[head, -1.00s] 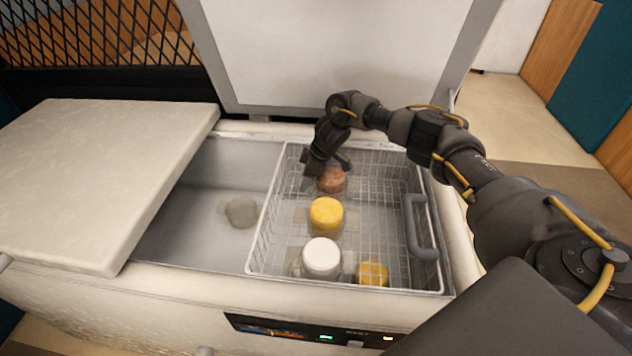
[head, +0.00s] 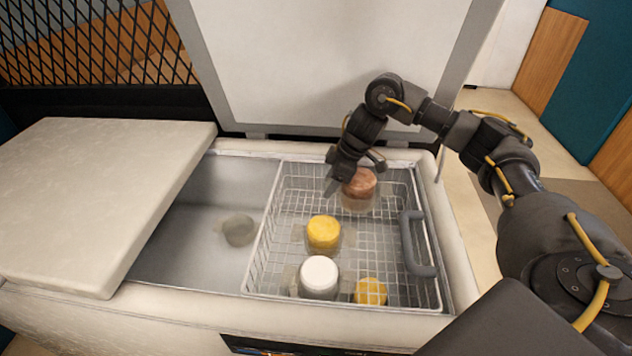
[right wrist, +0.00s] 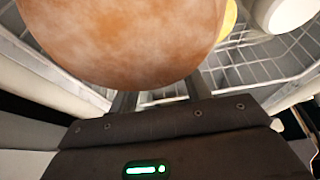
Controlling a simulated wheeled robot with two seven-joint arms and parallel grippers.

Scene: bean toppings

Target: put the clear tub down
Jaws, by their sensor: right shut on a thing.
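The clear tub (head: 360,190) shows a mottled reddish-brown top and see-through sides. My right gripper (head: 353,175) is shut on it, near the back of the wire basket (head: 410,185). The tub looks raised above the basket floor; how high is hard to tell. In the right wrist view the tub's brown top (right wrist: 130,35) fills the upper left, close to the camera, and the fingers are mostly hidden beneath it. My left gripper is out of view.
The basket also holds a yellow tub (head: 323,233), a white tub (head: 319,276) and another yellow one (head: 370,291). A greyish tub (head: 238,230) sits in the freezer's left bay. A grey handle (head: 414,245) stands on the basket's right side.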

